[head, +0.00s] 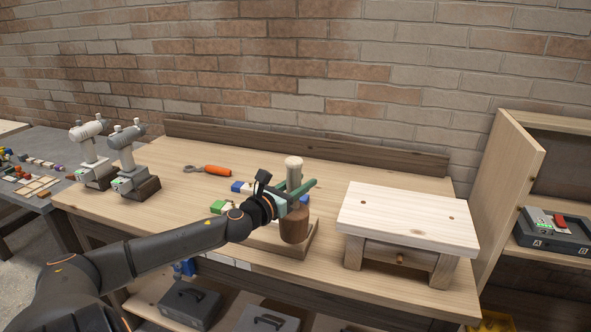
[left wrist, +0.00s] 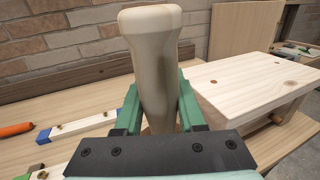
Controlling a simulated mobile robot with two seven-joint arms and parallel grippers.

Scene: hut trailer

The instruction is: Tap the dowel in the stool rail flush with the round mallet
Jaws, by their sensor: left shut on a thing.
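My left gripper (head: 297,192) is shut on the round mallet's pale handle (head: 293,169), its green fingers on either side of it. The mallet is upright with its brown round head (head: 294,226) down, at a wooden block (head: 268,243) on the bench. I cannot tell if the head touches the block. The handle also fills the middle of the left wrist view (left wrist: 153,60). The pale stool (head: 408,210) stands to the right, clear of the gripper. A dowel end (head: 401,258) sticks out of its front rail (head: 380,252). My right gripper is not in view.
The wooden bench (head: 180,200) has a back board. An orange-handled tool (head: 217,171) and blue- and green-ended pieces (head: 242,187) lie left of the mallet. Two tools on stands (head: 125,160) are at the left end. A cabinet (head: 510,165) stands at right.

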